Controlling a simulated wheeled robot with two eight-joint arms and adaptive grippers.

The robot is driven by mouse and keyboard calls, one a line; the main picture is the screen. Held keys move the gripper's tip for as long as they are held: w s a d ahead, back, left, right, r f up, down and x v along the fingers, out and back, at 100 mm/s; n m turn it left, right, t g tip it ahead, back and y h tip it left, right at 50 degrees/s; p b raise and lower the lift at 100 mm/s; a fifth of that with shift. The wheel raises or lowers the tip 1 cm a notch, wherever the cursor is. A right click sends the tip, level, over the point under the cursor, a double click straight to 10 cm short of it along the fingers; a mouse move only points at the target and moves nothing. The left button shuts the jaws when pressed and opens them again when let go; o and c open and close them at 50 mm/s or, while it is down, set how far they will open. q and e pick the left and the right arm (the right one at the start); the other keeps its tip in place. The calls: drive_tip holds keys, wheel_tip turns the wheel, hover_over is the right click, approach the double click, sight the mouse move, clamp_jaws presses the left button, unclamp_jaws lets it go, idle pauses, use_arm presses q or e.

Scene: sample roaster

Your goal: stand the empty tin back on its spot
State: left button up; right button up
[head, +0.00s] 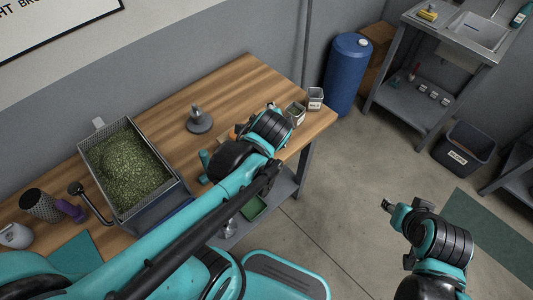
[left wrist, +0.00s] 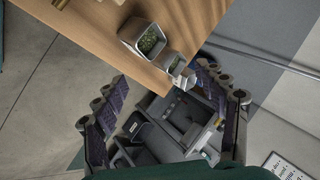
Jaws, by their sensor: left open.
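A square metal tin with green beans in it (head: 296,114) stands near the right end of the wooden table. It also shows in the left wrist view (left wrist: 146,40). A second, pale labelled tin (head: 315,98) stands just beyond it at the table corner; it shows in the left wrist view (left wrist: 173,63), its inside not clear. My left gripper (left wrist: 160,108) is open with nothing between its fingers, beyond the table edge in that view. In the head view its fingers are mostly hidden by its own wrist. My right gripper (head: 389,206) is over the floor, right of the table; its jaw is unclear.
A tray of green beans (head: 174,185) stands on the left of the table (head: 245,82). A grey weight-like object (head: 199,121) stands behind my left arm. A blue barrel (head: 347,75), a sink bench (head: 405,45) and a dark bin (head: 465,150) are to the right.

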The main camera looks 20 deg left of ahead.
use_arm(q)
drive_tip(key=s+d+n+g+h, duration=0.1)
drive_tip(key=s+n+h, duration=0.1)
drive_tip(key=s+n, duration=0.8)
drive_tip(key=shift+s+d+f, duration=0.15)
drive_tip(key=shift+s+f, duration=0.15)
drive_tip(key=shift+f, duration=0.1)
